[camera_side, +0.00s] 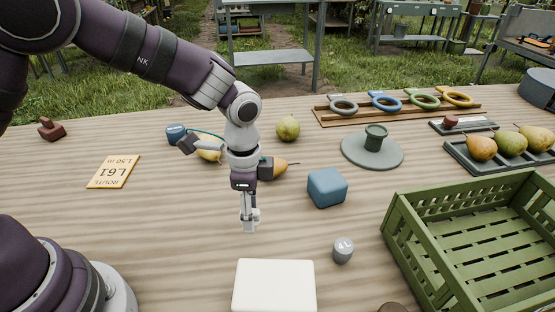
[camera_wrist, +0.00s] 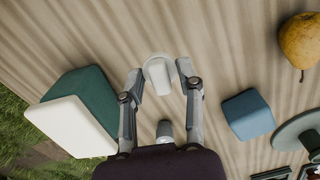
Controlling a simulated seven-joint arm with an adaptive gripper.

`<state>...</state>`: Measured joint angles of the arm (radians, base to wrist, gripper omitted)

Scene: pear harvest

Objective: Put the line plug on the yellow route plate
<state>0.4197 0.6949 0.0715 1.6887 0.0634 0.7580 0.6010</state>
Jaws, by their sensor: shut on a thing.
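My gripper (camera_side: 250,222) points down above the middle of the table. In the wrist view its two fingers (camera_wrist: 164,82) are on either side of a pale grey, rounded piece (camera_wrist: 157,70), which I take to be the line plug. The fingers partly hide it, and in the side view it is hard to separate from the gripper. The yellow route plate (camera_side: 113,172) lies flat at the left, marked ROUTE L61, with nothing on it. My gripper is well to the right of the plate and apart from it.
A blue block (camera_side: 327,187), a grey 4L weight (camera_side: 343,251) and a white-topped box (camera_side: 273,285) surround my gripper. A green crate (camera_side: 409,238) stands right. A blue spool (camera_side: 176,133), dark clip (camera_side: 189,144) and pears lie behind. Table between gripper and plate is clear.

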